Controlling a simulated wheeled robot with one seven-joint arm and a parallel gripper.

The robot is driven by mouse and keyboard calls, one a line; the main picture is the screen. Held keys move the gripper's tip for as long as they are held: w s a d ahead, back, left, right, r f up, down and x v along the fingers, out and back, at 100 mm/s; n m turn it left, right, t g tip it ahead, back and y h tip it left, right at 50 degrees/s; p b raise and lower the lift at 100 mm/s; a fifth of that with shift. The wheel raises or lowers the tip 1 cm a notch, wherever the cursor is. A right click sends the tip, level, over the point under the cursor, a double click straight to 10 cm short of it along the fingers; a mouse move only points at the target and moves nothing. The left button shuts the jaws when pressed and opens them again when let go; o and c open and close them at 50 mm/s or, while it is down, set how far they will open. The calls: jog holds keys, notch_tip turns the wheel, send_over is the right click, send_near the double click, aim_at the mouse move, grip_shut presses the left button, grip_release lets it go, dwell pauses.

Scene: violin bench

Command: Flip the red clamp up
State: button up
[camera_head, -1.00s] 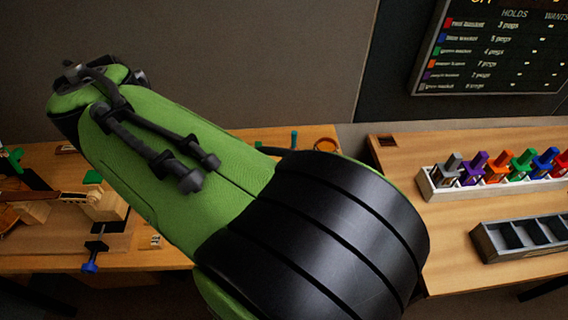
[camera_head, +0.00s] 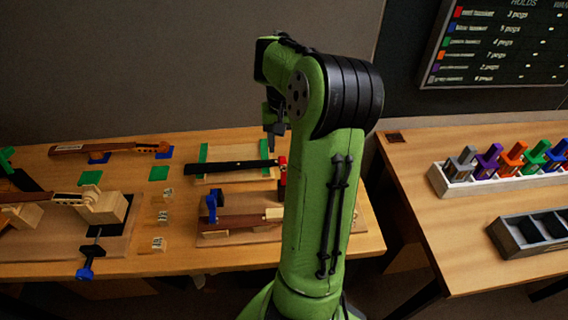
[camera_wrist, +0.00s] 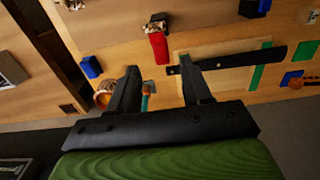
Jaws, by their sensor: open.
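The red clamp (camera_wrist: 158,45) shows in the wrist view just past the tips of my gripper (camera_wrist: 162,70), a little above the gap between the two fingers. My gripper is open and nothing is between its fingertips. In the head view the red clamp (camera_head: 282,164) stands at the right end of the black fingerboard (camera_head: 230,167), partly hidden by my arm. There my gripper (camera_head: 275,140) hangs just above and left of it. I cannot tell whether they touch.
Blue clamps (camera_head: 211,205) and (camera_wrist: 92,67) stand near the red one. Green pads (camera_head: 159,173), violin parts and small labelled blocks (camera_head: 158,244) lie on the left bench.

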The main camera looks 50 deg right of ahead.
aim_at(283, 158)
notch_tip(283, 158, down, 6)
jog(key=shift+f+b, duration=0.1)
jog(key=shift+b, duration=0.45)
jog(key=shift+a, duration=0.1)
jog(key=shift+w, duration=0.1)
grip_shut()
